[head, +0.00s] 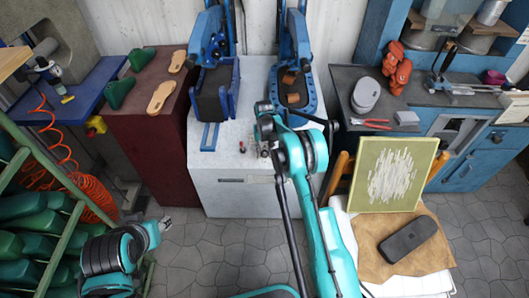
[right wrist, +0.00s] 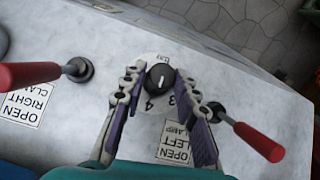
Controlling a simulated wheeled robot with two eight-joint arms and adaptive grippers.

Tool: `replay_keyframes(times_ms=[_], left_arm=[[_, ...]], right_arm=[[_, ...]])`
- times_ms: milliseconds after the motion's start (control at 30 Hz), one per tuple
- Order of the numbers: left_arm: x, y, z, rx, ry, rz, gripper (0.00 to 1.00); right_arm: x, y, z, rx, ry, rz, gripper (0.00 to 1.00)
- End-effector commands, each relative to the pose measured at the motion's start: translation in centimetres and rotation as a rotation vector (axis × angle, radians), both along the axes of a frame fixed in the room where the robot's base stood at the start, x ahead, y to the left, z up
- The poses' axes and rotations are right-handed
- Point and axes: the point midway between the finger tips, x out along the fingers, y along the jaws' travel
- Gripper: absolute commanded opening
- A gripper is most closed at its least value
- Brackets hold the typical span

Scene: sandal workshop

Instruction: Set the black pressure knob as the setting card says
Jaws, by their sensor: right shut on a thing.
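The black pressure knob (right wrist: 160,77) sits on a pale dial plate (right wrist: 148,101) on the press's light top, with figures 3 and 4 legible beside it. A pale mark shows on the knob's face, but I cannot tell exactly which figure it points at. My right gripper (right wrist: 160,84) has its fingers on both sides of the knob and is shut on it. In the head view, the right gripper (head: 265,149) is over the front of the press (head: 232,190) and hides the knob. My left gripper (head: 164,224) is low at the left, far from the press; its fingers are too small to judge. I cannot make out a setting card.
Two red-handled levers flank the knob, one at left (right wrist: 35,74) and one at right (right wrist: 255,138), close to my fingers. Labels read "open right clamp" and "open left clamp". Blue clamps (head: 215,90) stand behind. A chair with a green panel (head: 392,172) is at the right.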

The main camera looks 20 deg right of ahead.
Motion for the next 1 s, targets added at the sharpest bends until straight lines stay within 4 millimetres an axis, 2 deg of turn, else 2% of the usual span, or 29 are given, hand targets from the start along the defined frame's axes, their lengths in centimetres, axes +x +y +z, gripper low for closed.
replay_keyframes(times_ms=[600,1000], left_arm=[[0.0,0.0,-0.7,0.000,0.000,0.000,0.40],[0.0,0.0,-1.2,0.000,0.000,0.000,0.40]], right_arm=[[-0.3,-0.6,-0.2,0.284,-0.082,-0.315,0.01],[-0.4,-0.7,-0.3,0.391,-0.114,-0.434,0.01]])
